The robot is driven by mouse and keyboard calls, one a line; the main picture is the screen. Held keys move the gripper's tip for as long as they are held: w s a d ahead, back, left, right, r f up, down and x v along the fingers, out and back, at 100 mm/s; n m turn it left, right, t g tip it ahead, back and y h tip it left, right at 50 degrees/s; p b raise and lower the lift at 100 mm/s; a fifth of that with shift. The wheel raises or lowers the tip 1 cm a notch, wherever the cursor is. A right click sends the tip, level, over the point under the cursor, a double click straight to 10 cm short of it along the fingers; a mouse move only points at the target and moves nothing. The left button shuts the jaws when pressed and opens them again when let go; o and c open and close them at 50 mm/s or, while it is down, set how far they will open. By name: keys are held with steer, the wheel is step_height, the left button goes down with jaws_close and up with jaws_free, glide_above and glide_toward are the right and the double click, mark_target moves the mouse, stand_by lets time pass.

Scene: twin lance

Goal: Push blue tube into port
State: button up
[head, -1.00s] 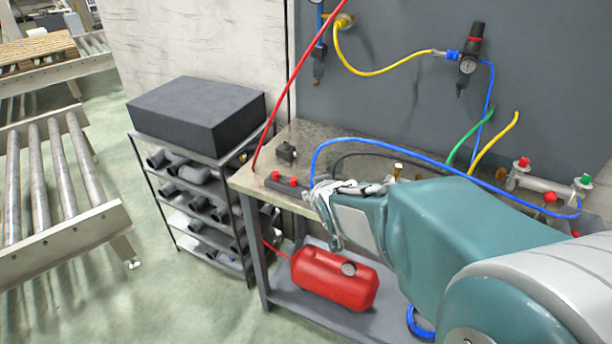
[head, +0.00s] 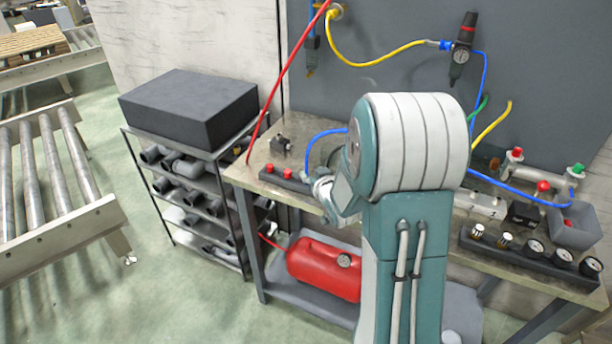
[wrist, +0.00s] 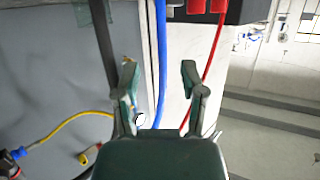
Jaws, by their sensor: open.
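The blue tube (head: 322,137) arcs up from beside the dark port block with red fittings (head: 286,178) on the workbench. In the head view my arm hides the middle of the tube, which shows again at the right. In the wrist view the tube (wrist: 161,50) runs up between the fingers of my gripper (wrist: 160,80), which are open and apart from it. The port block (wrist: 232,10) shows at the top edge there. The tube's end and the port are hidden, so I cannot tell if it is seated.
A red hose (head: 283,90) rises from the bench's left end. A small dark fitting (head: 281,145) stands behind the block. Gauges (head: 535,248) and a grey bin (head: 577,228) are at the right. A red tank (head: 322,268) lies on the lower shelf.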

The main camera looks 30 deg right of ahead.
mark_target(307, 170)
steer(key=x, duration=0.5)
steer(key=shift+a+f, duration=0.15)
steer(key=shift+f, duration=0.05)
jaws_close()
